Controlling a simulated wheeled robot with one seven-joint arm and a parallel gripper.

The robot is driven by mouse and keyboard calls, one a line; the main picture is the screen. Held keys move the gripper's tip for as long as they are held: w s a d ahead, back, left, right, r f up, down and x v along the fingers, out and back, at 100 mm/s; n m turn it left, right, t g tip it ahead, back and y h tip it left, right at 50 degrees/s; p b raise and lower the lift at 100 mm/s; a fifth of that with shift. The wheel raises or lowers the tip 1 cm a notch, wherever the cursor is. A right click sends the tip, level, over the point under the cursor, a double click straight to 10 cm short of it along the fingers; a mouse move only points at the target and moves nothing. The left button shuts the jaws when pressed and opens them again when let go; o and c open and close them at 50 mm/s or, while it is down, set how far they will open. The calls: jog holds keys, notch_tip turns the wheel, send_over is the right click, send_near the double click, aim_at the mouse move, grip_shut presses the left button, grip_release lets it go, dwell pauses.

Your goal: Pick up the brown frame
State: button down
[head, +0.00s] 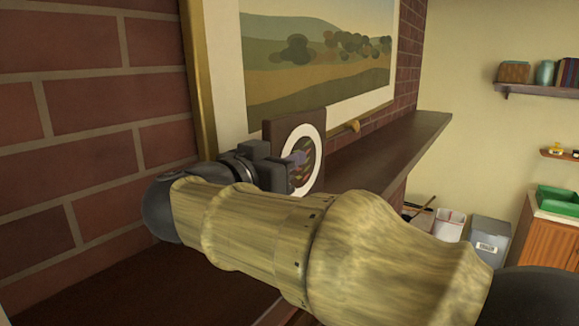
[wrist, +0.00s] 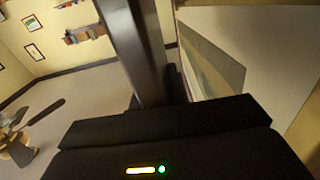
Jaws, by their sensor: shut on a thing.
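The brown frame (head: 314,123) shows in the head view, in front of the large landscape painting above the mantel. It has a dark brown border and a white ring around a small dark, multicoloured picture. My gripper (head: 283,172) is shut on its left side, at about mid-height. The frame stands roughly upright. My arm hides its lower left, so I cannot tell whether it touches the shelf. In the wrist view my gripper's dark body fills the bottom, and a dark brown upright piece rises beyond it. I cannot tell whether that is the frame or the shelf.
The dark mantel shelf (head: 405,145) runs along the brick wall (head: 85,110). The large painting (head: 318,55) stands behind it, with a small orange-brown object (head: 352,125) near its lower edge. A grey bin (head: 490,240) and a green tray (head: 558,201) are at the far right.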

aim_at(286, 115)
notch_tip(286, 115, up, 9)
jog(key=shift+r+b, duration=0.15)
jog(key=shift+b, duration=0.25)
dwell(0.6)
